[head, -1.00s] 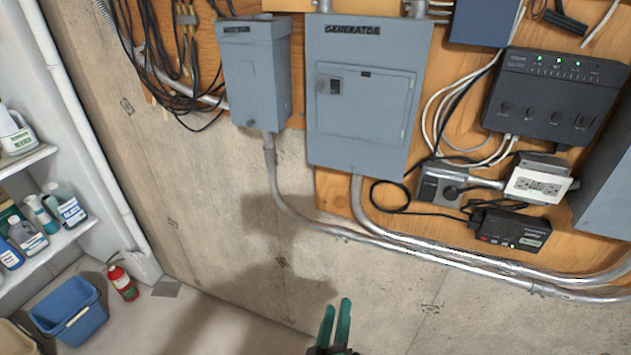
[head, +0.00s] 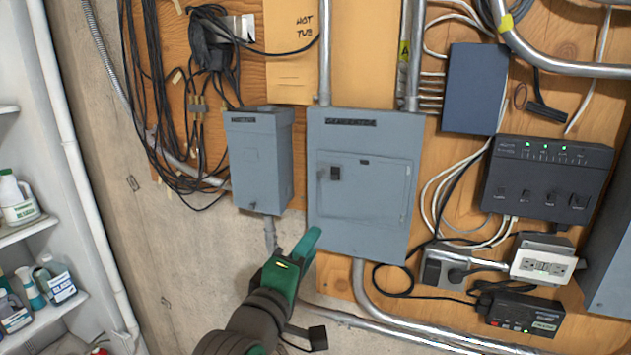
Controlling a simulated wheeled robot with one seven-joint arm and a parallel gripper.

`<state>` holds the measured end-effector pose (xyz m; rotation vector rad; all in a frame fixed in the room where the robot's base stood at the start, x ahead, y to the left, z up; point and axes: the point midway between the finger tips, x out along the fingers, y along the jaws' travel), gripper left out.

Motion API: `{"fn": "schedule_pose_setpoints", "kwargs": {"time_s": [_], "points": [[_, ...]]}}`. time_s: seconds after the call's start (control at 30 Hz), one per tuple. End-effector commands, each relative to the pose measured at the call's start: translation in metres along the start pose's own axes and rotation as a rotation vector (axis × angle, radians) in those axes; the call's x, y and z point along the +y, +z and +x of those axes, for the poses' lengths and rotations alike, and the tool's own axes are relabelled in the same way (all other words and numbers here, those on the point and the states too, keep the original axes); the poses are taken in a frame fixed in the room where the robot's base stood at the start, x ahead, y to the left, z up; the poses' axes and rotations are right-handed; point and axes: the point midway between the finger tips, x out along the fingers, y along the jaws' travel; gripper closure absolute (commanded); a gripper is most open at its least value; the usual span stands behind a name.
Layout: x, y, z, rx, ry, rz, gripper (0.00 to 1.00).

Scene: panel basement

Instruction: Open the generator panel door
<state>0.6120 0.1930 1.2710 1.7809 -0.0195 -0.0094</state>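The generator panel (head: 361,240) is a grey-blue metal box on the plywood, with a dark label at its top. Its door (head: 372,190) is closed, with a small dark latch (head: 335,172) near the door's upper left. My gripper (head: 306,242) has green fingers and is in front of the panel's lower left corner, below and left of the latch. It points up and right. The fingers overlap in this view, so their opening is not clear. I cannot tell how far the fingertips are from the panel.
A smaller grey box (head: 258,165) hangs left of the panel. Metal conduits (head: 400,335) run below it. A black unit with green lights (head: 546,182) and outlets (head: 541,262) are at right. Black cables (head: 150,95) hang at upper left. White shelves (head: 40,225) stand at far left.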

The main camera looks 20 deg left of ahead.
Motion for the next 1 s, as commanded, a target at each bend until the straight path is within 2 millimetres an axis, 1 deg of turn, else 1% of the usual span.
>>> {"fn": "schedule_pose_setpoints", "kwargs": {"time_s": [0.03, 0.1, 0.2, 0.3, 0.4, 0.53, 0.67, 0.83, 1.0], "points": [[0.021, -0.009, -0.004, 0.001, 0.011, -0.003, 0.7], [0.044, -0.016, -0.011, -0.006, 0.013, -0.017, 0.7], [0.07, -0.025, -0.021, -0.011, 0.01, -0.031, 0.7], [0.09, -0.031, -0.03, -0.015, 0.007, -0.04, 0.7], [0.102, -0.034, -0.036, -0.017, 0.002, -0.046, 0.7], [0.11, -0.036, -0.039, -0.018, -0.002, -0.051, 0.7], [0.111, -0.035, -0.031, -0.02, -0.003, -0.052, 0.7], [0.11, -0.034, -0.004, -0.023, -0.005, -0.052, 0.7], [0.109, -0.039, 0.025, -0.013, -0.005, -0.053, 0.7]]}}
